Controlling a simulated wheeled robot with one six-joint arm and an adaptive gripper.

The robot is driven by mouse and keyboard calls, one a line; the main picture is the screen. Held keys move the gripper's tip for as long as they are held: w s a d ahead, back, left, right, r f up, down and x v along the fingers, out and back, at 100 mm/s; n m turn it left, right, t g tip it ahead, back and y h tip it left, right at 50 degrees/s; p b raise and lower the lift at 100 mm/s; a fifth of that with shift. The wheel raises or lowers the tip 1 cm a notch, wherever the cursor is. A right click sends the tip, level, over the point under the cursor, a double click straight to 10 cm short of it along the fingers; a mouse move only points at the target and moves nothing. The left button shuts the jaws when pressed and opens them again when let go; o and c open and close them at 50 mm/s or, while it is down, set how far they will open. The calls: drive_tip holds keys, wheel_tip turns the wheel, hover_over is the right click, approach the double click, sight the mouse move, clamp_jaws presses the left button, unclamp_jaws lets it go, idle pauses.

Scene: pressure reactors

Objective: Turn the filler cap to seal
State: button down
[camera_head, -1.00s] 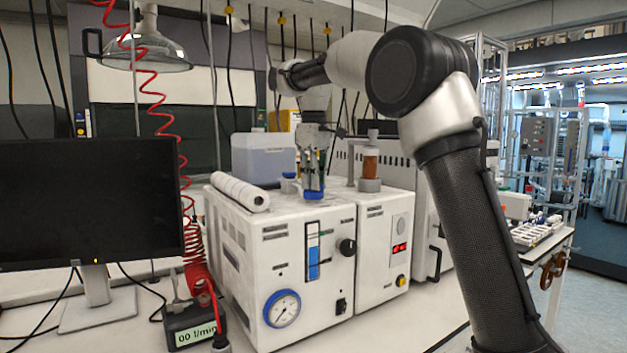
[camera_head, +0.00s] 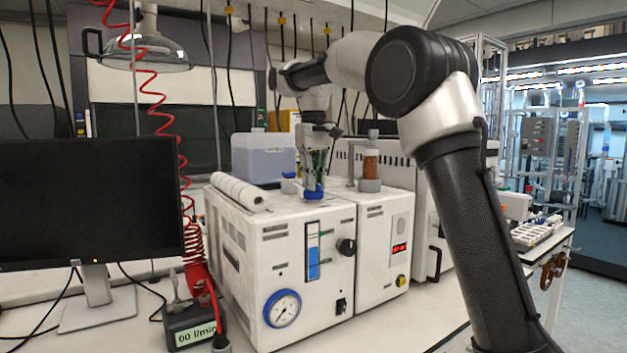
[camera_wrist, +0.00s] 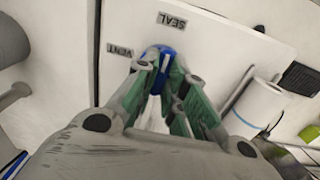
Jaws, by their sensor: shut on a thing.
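The blue filler cap (camera_head: 313,194) sits on top of the white reactor cabinet, near its front right. My gripper (camera_head: 315,184) points down from above, with its green-padded fingers closed around the cap. In the wrist view the cap (camera_wrist: 157,52) shows between the fingertips, with a white mark on its top. The mark points roughly toward the SEAL label (camera_wrist: 173,20). The VENT label (camera_wrist: 120,50) lies to the left of the cap. The fingers hide part of the cap.
A white roll (camera_head: 240,192) lies on the cabinet's left edge. An amber cylinder (camera_head: 370,164) stands on the unit to the right. A translucent tank (camera_head: 263,157) stands behind. A monitor (camera_head: 90,200) and a red coiled hose (camera_head: 163,120) are at the left.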

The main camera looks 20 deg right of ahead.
drive_tip(key=c, duration=1.5)
unclamp_jaws()
drive_tip(key=shift+r, duration=0.1)
wheel_tip(320, 180, up, 12)
drive_tip(key=shift+f, duration=0.1)
